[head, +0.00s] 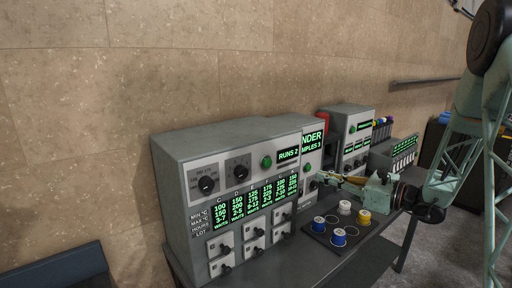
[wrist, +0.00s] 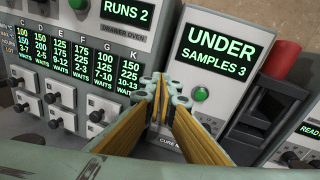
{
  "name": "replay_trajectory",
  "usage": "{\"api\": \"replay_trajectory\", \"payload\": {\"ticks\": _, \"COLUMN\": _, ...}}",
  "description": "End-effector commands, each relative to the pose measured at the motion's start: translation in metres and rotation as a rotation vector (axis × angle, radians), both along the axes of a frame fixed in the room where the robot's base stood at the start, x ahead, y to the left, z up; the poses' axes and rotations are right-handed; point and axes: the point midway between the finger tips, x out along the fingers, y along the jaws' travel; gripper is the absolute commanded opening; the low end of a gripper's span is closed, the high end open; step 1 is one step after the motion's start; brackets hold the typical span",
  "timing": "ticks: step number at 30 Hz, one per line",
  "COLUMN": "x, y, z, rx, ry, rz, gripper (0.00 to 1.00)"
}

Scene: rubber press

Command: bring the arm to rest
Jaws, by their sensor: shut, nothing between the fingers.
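My gripper (head: 322,178) is at the end of my green arm, which reaches in from the right in the head view. It points left toward the front of the machine with the "UNDER / SAMPLES 3" screen (head: 312,140), above the bench. In the wrist view my gripper (wrist: 160,88) shows its green fingers with orange-brown inner faces, the tips together and nothing held. The tips overlap the lower left of that machine's face in the picture; whether they touch it I cannot tell.
The drawer oven (head: 200,145) stands at left, with a "RUNS 2" screen and several small drawers. A dark tray (head: 319,239) below my gripper holds blue, white and yellow-topped pots. Another grey machine (head: 339,124) and a rack (head: 381,131) stand behind. Open floor (head: 440,250) lies right.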

Motion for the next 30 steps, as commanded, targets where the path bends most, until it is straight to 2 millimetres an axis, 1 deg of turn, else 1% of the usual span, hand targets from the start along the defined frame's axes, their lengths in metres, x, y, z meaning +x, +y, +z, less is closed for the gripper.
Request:
{"api": "replay_trajectory", "payload": {"ticks": 1, "x": -0.008, "y": 0.011, "z": 0.008, "rx": -0.021, "ry": -0.008, "rz": 0.026, "gripper": 0.0}}
{"api": "replay_trajectory", "payload": {"ticks": 6, "x": -0.037, "y": 0.044, "z": 0.026, "rx": -0.092, "ry": -0.026, "rz": 0.116, "gripper": 0.0}}
{"api": "replay_trajectory", "payload": {"ticks": 11, "x": -0.065, "y": 0.072, "z": 0.041, "rx": -0.16, "ry": -0.046, "rz": 0.196, "gripper": 0.0}}
{"api": "replay_trajectory", "payload": {"ticks": 15, "x": -0.092, "y": 0.094, "z": 0.052, "rx": -0.222, "ry": -0.065, "rz": 0.266, "gripper": 0.0}}
{"api": "replay_trajectory", "payload": {"ticks": 21, "x": -0.132, "y": 0.121, "z": 0.064, "rx": -0.312, "ry": -0.094, "rz": 0.364, "gripper": 0.0}}
{"api": "replay_trajectory", "payload": {"ticks": 30, "x": -0.194, "y": 0.152, "z": 0.077, "rx": -0.454, "ry": -0.143, "rz": 0.505, "gripper": 0.0}}
